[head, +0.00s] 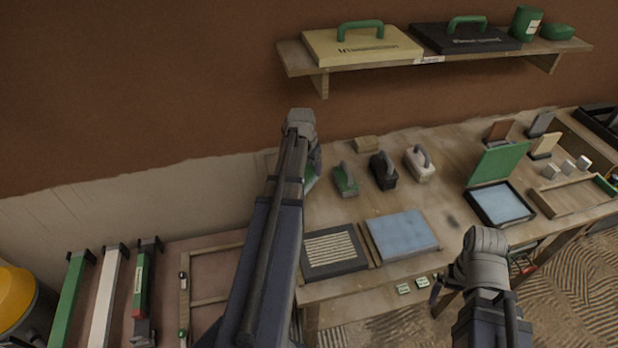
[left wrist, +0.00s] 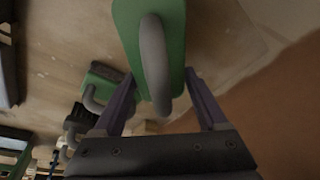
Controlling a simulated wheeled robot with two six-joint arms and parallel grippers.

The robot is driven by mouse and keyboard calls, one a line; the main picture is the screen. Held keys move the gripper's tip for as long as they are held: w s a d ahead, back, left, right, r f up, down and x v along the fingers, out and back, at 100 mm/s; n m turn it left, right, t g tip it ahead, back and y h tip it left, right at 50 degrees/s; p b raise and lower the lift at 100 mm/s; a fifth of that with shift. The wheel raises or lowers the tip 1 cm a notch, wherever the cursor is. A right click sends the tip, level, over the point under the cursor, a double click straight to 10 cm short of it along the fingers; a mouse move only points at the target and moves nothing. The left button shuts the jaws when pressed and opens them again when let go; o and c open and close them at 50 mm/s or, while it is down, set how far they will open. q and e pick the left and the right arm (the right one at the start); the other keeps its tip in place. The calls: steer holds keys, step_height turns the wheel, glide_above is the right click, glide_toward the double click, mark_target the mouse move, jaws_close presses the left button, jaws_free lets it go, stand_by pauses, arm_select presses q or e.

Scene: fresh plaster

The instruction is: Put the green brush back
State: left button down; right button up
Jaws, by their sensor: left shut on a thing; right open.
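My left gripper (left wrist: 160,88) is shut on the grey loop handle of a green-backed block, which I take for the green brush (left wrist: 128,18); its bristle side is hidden. In the head view my left arm covers most of it, and only a sliver of green (head: 310,178) shows beside the wrist, over the table's left end. A similar green block with a grey handle (head: 344,181) stands on the table, to the right of the left gripper. My right gripper (head: 438,291) is open and empty at the table's front edge.
A black block (head: 384,172) and a pale block (head: 420,164), both handled, stand in the same row. In front lie a ribbed dark tray (head: 333,250) and a blue-topped board (head: 402,236). A shelf (head: 300,60) with cases hangs above. Long tools (head: 105,295) lie lower left.

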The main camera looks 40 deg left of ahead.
mark_target(308, 169)
arm_select(q)
steer(key=shift+f+b, duration=1.75)
steer(key=shift+f, duration=0.05)
steer(key=shift+f, duration=0.15)
jaws_free()
steer(key=p+v, duration=1.1)
steer(key=v, duration=0.1)
steer(key=shift+d+p, duration=0.1)
steer(key=shift+p, duration=0.2)
